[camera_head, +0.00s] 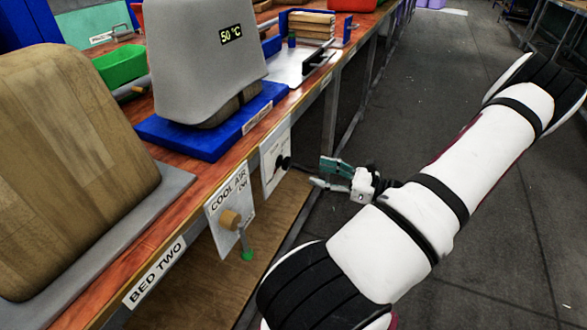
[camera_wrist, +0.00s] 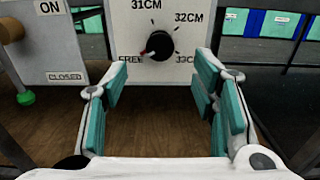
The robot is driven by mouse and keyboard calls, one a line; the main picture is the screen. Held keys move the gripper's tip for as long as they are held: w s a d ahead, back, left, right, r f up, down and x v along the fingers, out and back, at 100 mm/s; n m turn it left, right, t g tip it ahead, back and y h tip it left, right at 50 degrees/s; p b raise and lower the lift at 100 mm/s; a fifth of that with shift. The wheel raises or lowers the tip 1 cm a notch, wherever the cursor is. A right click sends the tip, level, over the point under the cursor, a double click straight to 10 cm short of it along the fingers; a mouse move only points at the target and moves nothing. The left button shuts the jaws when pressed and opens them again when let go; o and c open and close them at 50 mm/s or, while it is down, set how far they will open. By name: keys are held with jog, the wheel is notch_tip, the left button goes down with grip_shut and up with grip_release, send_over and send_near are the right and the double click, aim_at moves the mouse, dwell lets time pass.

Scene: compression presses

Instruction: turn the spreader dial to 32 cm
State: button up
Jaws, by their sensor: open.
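The spreader dial is a black round knob (camera_wrist: 160,45) on a white panel (camera_wrist: 184,16) marked 31CM, 32CM and 33CM, with a partly hidden label at lower left that seems to read FREE. Its red pointer aims at the lower left, toward that label. In the head view the dial (camera_head: 283,162) sits on the bench's front edge. My gripper (camera_wrist: 160,86) is open and empty, its teal-padded fingers spread wide, short of the knob and not touching it. The knob shows between the fingers, slightly above their tips. The gripper also shows in the head view (camera_head: 322,174).
Left of the dial is a COOL AIR panel (camera_head: 218,207) with a wooden knob (camera_head: 230,220) and a green-tipped lever (camera_head: 247,254). The wrist view shows ON and CLOSED labels there. A wooden shelf (camera_head: 200,284) lies below. The floor aisle at right is open.

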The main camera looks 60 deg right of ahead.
aim_at(289, 164)
jog(key=w, duration=0.3)
jog(key=w+b, duration=0.1)
jog(key=w, duration=0.4)
jog(key=shift+w+a+b, duration=0.3)
jog(key=shift+a+b, duration=0.05)
jog(key=shift+c, duration=0.5)
jog(key=c, duration=1)
